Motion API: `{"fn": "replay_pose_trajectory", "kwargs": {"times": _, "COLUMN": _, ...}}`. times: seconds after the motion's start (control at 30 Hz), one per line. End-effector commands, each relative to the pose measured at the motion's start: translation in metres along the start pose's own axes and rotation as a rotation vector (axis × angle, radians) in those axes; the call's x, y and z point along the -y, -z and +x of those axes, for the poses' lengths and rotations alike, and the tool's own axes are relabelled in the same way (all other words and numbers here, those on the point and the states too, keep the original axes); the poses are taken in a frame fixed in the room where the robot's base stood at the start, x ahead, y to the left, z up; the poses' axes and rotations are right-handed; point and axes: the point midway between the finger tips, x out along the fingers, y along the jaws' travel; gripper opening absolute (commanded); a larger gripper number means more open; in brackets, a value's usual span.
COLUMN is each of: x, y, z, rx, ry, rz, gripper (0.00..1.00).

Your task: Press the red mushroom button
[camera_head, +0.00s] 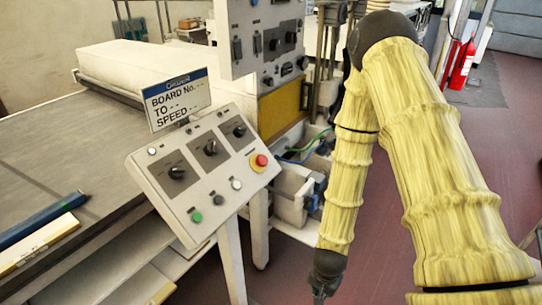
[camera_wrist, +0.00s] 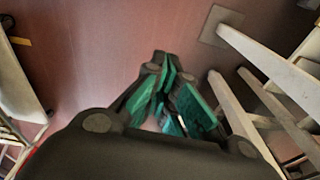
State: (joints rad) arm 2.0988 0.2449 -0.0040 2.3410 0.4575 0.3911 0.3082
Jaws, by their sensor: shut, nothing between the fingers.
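The red mushroom button (camera_head: 261,160) sits on a yellow base at the right end of the tilted white control panel (camera_head: 214,200). The panel also carries several black knobs, a green button (camera_head: 197,216) and pale buttons. My gripper (camera_head: 319,297) hangs low at the bottom edge of the head view, to the right of and below the panel, apart from the button. In the wrist view my gripper (camera_wrist: 168,125) shows dark fingers with green pads, shut with nothing held, pointing down over the reddish floor. The button does not show in the wrist view.
A sign (camera_head: 178,99) stands above the panel's upper left. A taller switch cabinet (camera_head: 268,45) rises behind it. White panel legs (camera_head: 231,262) stand left of my gripper. Blue and pale bars lie on the table (camera_head: 60,150). Red floor (camera_head: 385,270) is open around my arm.

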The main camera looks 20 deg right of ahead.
Motion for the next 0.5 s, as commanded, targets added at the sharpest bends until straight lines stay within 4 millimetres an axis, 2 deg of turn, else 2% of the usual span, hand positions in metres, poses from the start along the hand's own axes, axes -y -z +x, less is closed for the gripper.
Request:
{"fn": "replay_pose_trajectory", "kwargs": {"times": 0.03, "x": 0.013, "y": 0.015, "z": -0.019, "rx": 0.002, "ry": 0.022, "rz": 0.094, "gripper": 0.0}}
{"fn": "replay_pose_trajectory", "kwargs": {"times": 0.1, "x": 0.029, "y": 0.031, "z": -0.04, "rx": 0.015, "ry": 0.046, "rz": 0.223, "gripper": 0.0}}
{"fn": "replay_pose_trajectory", "kwargs": {"times": 0.27, "x": 0.065, "y": 0.063, "z": -0.091, "rx": 0.073, "ry": 0.117, "rz": 0.515, "gripper": 0.0}}
{"fn": "replay_pose_trajectory", "kwargs": {"times": 0.5, "x": 0.124, "y": 0.108, "z": -0.183, "rx": 0.235, "ry": 0.255, "rz": 0.93, "gripper": 0.0}}
